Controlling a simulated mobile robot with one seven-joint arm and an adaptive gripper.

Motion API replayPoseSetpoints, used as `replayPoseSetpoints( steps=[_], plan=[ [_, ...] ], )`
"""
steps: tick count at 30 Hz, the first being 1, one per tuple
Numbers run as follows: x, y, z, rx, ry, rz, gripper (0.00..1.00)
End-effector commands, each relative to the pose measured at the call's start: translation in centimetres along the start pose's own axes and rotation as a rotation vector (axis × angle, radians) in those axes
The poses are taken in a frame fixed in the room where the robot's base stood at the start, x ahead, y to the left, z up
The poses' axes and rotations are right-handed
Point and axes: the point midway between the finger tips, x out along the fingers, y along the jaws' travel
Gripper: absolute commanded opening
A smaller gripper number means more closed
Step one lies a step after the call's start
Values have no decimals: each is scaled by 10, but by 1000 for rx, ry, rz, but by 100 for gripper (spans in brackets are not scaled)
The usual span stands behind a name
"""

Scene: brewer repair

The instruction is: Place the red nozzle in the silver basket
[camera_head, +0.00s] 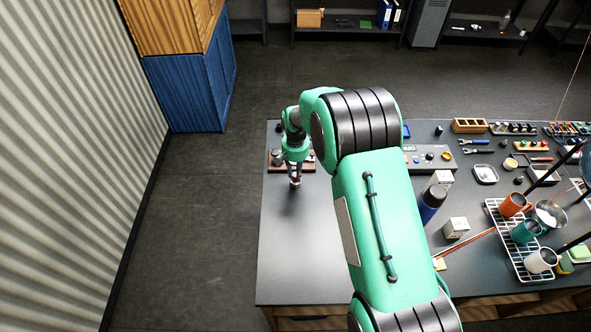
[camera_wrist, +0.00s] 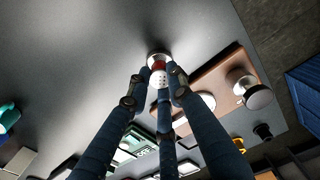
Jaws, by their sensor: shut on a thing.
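My gripper (camera_head: 295,181) is low over the left part of the dark table, beside a small brown board (camera_head: 276,168). In the wrist view its dark-blue fingers (camera_wrist: 158,76) are shut on a small piece with a red band and a pale dotted side, which looks like the red nozzle (camera_wrist: 158,65). A silver round rim (camera_wrist: 157,54) shows just past the red band; I cannot tell whether it belongs to the nozzle or is separate. A silver bowl-like thing (camera_head: 550,214) lies at the right of the table; I cannot tell which thing is the silver basket.
The brown board also shows in the wrist view (camera_wrist: 228,66), bearing a silver knobbed cylinder (camera_wrist: 252,94). A wire rack (camera_head: 509,237) with several mugs, a dark bottle (camera_head: 431,204) and a white box (camera_head: 456,228) stand to the right. The table's front left is clear.

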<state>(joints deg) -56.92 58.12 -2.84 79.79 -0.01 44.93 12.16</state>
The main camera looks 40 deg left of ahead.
Motion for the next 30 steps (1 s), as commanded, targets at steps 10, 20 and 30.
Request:
replayPoseSetpoints(
  steps=[10,20,30],
  plan=[
    [19,0,0,0,-1,0,0],
    [20,0,0,0,0,0,0],
    [20,0,0,0,0,0,42]
  ],
)
